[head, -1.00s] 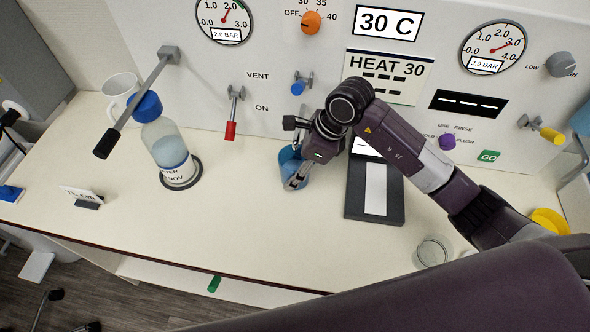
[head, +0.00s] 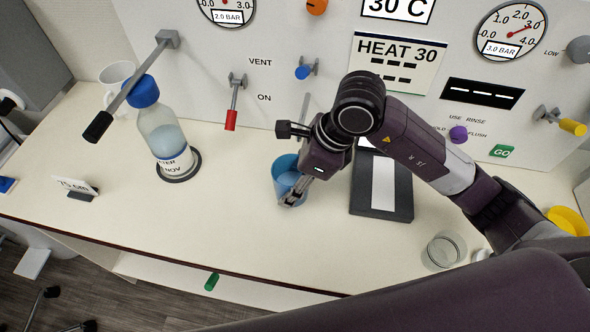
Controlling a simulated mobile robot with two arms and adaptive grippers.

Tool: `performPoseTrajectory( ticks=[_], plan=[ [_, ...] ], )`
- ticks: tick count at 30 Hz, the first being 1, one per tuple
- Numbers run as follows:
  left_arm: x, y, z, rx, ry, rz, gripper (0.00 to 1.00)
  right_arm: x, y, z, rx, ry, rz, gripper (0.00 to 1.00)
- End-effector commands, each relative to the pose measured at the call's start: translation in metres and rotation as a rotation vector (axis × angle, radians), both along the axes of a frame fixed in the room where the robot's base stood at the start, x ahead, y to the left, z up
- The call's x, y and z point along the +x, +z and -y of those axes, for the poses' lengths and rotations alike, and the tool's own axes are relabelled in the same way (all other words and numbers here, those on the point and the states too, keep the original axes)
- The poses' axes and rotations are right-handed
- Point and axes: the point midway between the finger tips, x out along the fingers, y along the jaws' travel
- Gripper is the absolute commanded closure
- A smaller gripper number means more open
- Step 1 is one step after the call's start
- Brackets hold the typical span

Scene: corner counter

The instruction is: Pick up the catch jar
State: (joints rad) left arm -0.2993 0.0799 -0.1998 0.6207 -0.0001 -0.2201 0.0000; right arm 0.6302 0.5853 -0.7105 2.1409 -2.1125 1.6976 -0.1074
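A clear, empty-looking glass jar (head: 443,250) stands on the counter at the front right; it is the most jar-like open vessel, but no label naming it a catch jar shows. A blue cup (head: 285,172) stands near the middle, with a thin grey rod (head: 306,106) rising behind or from it. My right gripper (head: 290,198) points down at the blue cup's near side, its fingers overlapping the cup in the picture. Whether they grip it cannot be told. The glass jar is apart from this gripper, to its right. My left gripper is out of view.
A blue-capped bottle (head: 164,135) stands in a dark ring at the left, beneath a black-handled lever (head: 128,90). A black-and-white pad (head: 382,205) lies right of the cup. A yellow bowl (head: 567,222) is at the far right. The front-left counter is mostly clear.

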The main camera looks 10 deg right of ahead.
Motion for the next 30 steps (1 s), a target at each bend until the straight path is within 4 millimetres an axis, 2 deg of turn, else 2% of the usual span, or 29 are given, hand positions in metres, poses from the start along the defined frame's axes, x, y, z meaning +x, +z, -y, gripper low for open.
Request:
performPoseTrajectory(
  ticks=[6,15,21,30],
  plan=[
    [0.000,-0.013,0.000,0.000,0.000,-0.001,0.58,-0.028,-0.002,-0.013,0.001,0.004,0.003,0.90],
    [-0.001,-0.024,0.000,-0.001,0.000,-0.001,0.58,-0.061,-0.001,-0.026,0.001,0.004,0.002,0.90],
    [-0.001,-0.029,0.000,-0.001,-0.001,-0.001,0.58,-0.077,0.000,-0.033,0.001,0.004,0.002,0.90],
    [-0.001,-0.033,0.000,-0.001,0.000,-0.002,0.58,-0.090,0.000,-0.038,0.000,0.001,0.002,0.90]
  ],
)
